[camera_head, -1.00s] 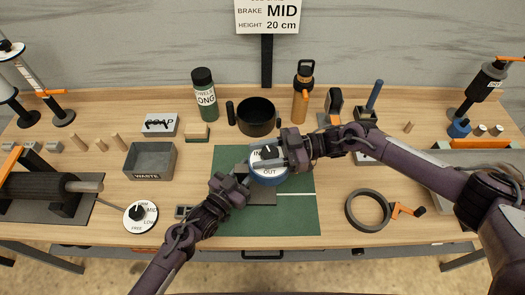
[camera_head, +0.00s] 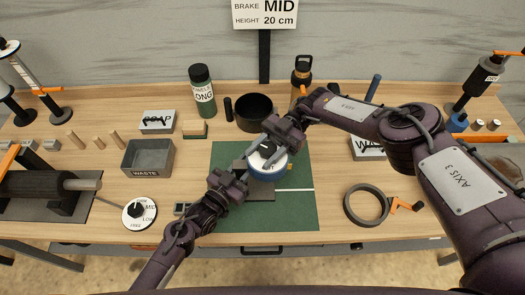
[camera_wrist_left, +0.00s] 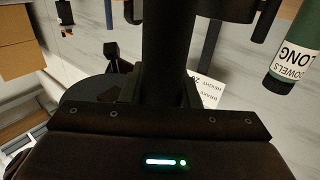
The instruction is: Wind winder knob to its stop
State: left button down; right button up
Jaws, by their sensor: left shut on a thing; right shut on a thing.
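The winder (camera_head: 268,174) has a round white dial face with a blue rim, and it sits on the green mat in the middle of the table. The black winder knob is at the dial's centre, mostly hidden by my right gripper. My right gripper (camera_head: 268,147) is shut on the knob, coming in from the upper right. My left gripper (camera_head: 242,167) is shut at the dial's left side. The left wrist view shows a dark post (camera_wrist_left: 168,55) between its fingers; I cannot tell fully which part of the winder this is.
The green mat (camera_head: 290,211) is mostly bare in front. A dark bowl (camera_head: 256,113) and a green bottle (camera_head: 203,95) are behind. A dark ring (camera_head: 366,205) lies right. A sign (camera_head: 265,13) reads MID, 20 cm.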

aim_at(263, 153)
pick_arm(q)
jog(key=shift+d, duration=0.1)
pick_arm(e)
jog(key=shift+s+f, duration=0.1)
jog(key=o, duration=1)
jog(key=shift+c, duration=0.2)
jog(key=shift+r, duration=0.6)
notch_tip(263, 153, up, 9)
jog(key=shift+f, duration=0.1)
pick_arm(q)
jog(key=c, duration=1)
grip_release()
